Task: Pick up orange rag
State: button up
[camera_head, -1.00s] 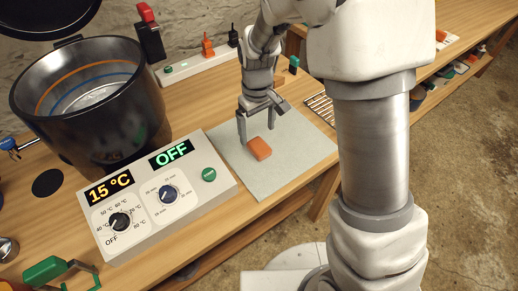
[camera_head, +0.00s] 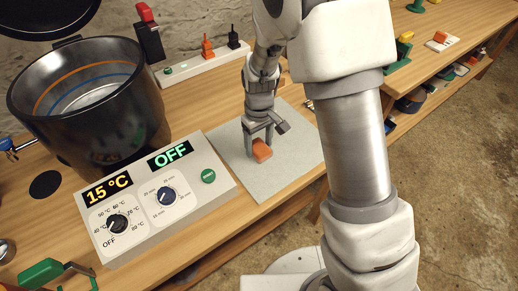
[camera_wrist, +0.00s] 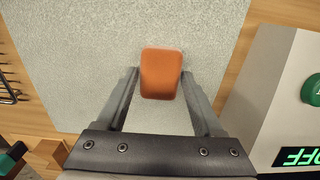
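The orange rag (camera_head: 262,151) is a small folded block lying on the pale grey mat (camera_head: 240,178) on the workbench. My gripper (camera_head: 259,152) is down over it, pointing toward the mat, with its fingers on either side of the rag. In the wrist view the orange rag (camera_wrist: 161,73) shows between the tips of my open gripper (camera_wrist: 160,76). In the head view the gripper partly hides the rag's upper side.
A control box (camera_head: 150,200) reading 15 °C and OFF stands left of the mat. A large black pot (camera_head: 95,125) is behind it. A power strip (camera_head: 200,64) with plugs lies along the wall. Another orange piece (camera_head: 440,38) lies on the far bench.

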aim_at(259, 146)
jog(key=c, duration=0.9)
jog(key=shift+r, duration=0.1)
notch_tip(259, 146, up, 4)
jog(key=shift+w+r+p, duration=0.1)
jog(key=shift+r+p, duration=0.15)
jog(key=shift+p, duration=0.2)
jog(key=s+d+r, duration=0.2)
jog(key=s, duration=0.1)
jog(key=s+d+r, duration=0.2)
jog(key=s+d, duration=0.1)
jog(key=s+d+r, duration=0.2)
jog(key=s, duration=0.1)
jog(key=shift+s+d+r+p, duration=0.15)
jog(key=shift+r+p, duration=0.05)
jog(key=shift+p, duration=0.2)
